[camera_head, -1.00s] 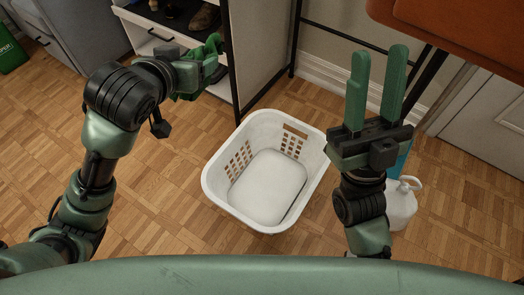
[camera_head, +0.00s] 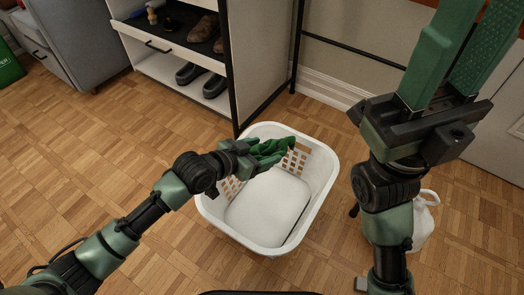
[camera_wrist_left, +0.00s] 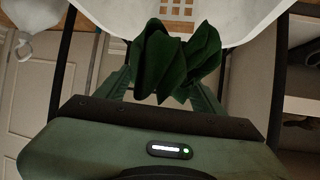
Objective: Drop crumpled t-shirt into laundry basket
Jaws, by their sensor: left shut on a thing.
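The crumpled t-shirt (camera_head: 274,147) is dark green and held in my left gripper (camera_head: 258,154), over the back left part of the laundry basket's opening. In the left wrist view the t-shirt (camera_wrist_left: 177,62) is bunched between the fingers, hiding the fingertips. The white laundry basket (camera_head: 323,170) stands on the floor, with an empty bottom; its wall also shows in the left wrist view (camera_wrist_left: 245,18). My right gripper (camera_head: 464,50) is raised at the right, fingers apart and empty.
A shoe shelf (camera_head: 185,68) with several shoes stands behind the basket at the left. A white jug (camera_head: 424,218) stands on the floor at the right, partly behind my right arm. The wooden floor (camera_head: 95,160) at the left is clear.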

